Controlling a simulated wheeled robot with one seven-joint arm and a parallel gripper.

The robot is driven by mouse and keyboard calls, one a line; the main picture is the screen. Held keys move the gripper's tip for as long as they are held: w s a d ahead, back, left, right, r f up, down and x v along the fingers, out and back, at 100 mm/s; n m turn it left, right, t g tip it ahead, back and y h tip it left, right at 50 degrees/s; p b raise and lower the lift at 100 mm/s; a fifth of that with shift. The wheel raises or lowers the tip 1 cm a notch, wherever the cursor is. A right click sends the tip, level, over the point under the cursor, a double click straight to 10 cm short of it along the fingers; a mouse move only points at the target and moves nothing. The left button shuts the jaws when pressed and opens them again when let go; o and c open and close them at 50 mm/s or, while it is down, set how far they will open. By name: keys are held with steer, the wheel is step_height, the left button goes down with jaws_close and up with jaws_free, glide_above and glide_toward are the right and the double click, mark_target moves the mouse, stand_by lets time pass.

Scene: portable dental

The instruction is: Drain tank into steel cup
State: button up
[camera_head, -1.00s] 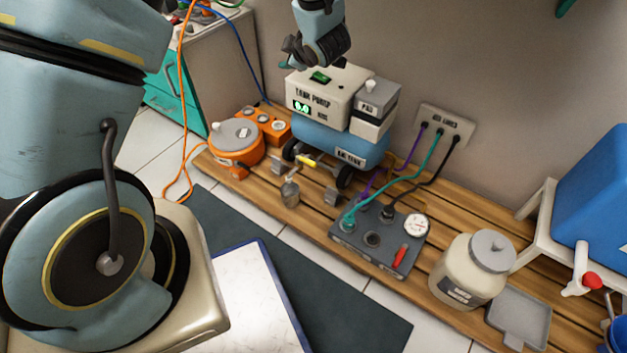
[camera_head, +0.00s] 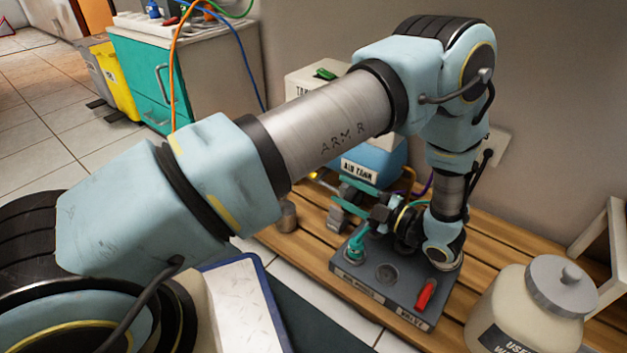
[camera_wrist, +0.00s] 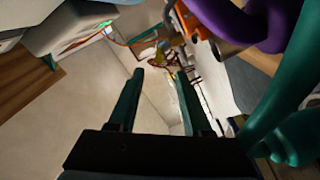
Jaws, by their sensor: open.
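The blue air tank (camera_head: 375,160) sits under the pump box at the back of the wooden bench, mostly behind my arm. A bit of yellow at its lower left, where the drain valve is, shows only partly. The small steel cup (camera_head: 287,216) stands upright on the bench in front of the tank's left end; its inside is too small to read. My gripper (camera_head: 338,200) is low over the bench, right of the cup, with its fingers pointing left. In the wrist view my gripper (camera_wrist: 160,75) is open, with nothing between its fingers.
The grey manifold box (camera_head: 385,285) with a red valve lever (camera_head: 426,293) lies just below my gripper. A teal hose (camera_wrist: 280,110) and a purple hose (camera_wrist: 245,22) pass close by the fingers. A lidded jar (camera_head: 535,310) stands at the right.

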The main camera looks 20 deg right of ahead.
steer(key=b+x, duration=0.4)
steer(key=x, duration=0.5)
steer(key=shift+w+f, duration=0.1)
steer(key=shift+f, duration=0.05)
steer(key=shift+b+x, duration=0.3)
steer(key=shift+x, duration=0.45)
jaws_close()
